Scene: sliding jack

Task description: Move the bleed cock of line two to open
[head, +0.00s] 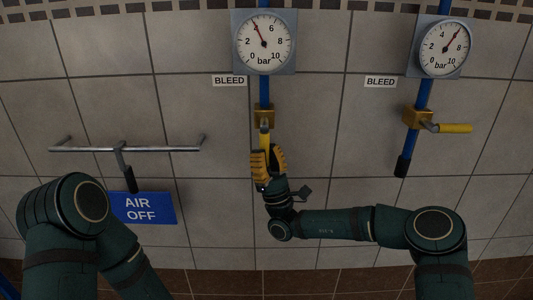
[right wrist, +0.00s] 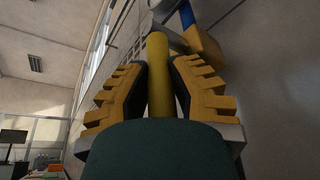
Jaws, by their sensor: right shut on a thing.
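Two bleed cocks with brass bodies sit on blue pipes on the tiled wall. The middle cock (head: 264,116) has its yellow lever (head: 264,139) pointing down, in line with its pipe. The right cock (head: 417,118) has its yellow lever (head: 455,129) pointing sideways to the right. No line number is readable on either. My right gripper (head: 267,155) is shut on the middle lever and hides its lower part. In the right wrist view the lever (right wrist: 158,75) stands between the two ribbed fingers. My left gripper is not in view; only my left arm shows.
Gauges (head: 264,42) and (head: 444,48) hang above the cocks, with BLEED signs (head: 230,81) and (head: 381,82) below them. A grey bar handle (head: 90,149) is at the left, above a blue AIR OFF sign (head: 147,208).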

